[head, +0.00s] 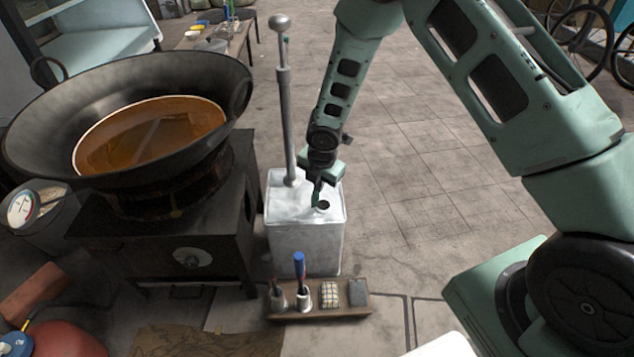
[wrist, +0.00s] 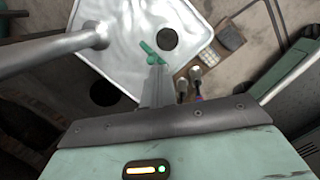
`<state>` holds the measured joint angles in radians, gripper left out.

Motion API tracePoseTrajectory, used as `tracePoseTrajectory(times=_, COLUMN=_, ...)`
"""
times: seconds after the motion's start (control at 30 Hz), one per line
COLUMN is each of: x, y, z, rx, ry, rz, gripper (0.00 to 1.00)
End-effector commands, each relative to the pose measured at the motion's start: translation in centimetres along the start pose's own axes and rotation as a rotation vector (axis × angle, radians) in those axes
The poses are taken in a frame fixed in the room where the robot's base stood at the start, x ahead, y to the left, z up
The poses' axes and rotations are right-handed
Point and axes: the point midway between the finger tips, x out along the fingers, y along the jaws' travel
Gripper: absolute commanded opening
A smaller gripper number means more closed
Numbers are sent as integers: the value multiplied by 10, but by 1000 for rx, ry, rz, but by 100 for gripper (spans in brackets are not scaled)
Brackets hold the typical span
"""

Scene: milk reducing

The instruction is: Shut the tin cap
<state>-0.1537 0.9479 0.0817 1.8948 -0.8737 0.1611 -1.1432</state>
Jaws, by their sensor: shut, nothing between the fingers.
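The tin (head: 305,240) is a square, pale metal can standing on the floor right of the stove; its top also fills the upper part of the wrist view (wrist: 120,65). A dark round spot (head: 322,206) lies on the tin's top near its front right; in the wrist view it is a black disc (wrist: 167,40). I cannot tell whether it is the open mouth or the cap. My gripper (head: 316,203) points down over the tin top, shut and empty. Its green fingertips (wrist: 153,54) are right beside the dark spot; contact is unclear.
A tall metal pump (head: 287,120) rises from the tin's top, left of my gripper. A large wok (head: 60,120) of brown liquid sits on a dark stove (head: 215,235) at left. A wooden rack (head: 345,311) with small tools stands in front.

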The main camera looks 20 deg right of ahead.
Motion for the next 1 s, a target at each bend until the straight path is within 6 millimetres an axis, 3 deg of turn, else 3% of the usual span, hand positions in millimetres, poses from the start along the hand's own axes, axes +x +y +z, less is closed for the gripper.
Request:
tracePoseTrajectory(times=0.57, x=17, y=-29, z=26, rx=133, ry=371, rz=508, gripper=0)
tracePoseTrajectory(times=1.0, x=53, y=-61, z=41, rx=213, ry=609, rz=837, gripper=0)
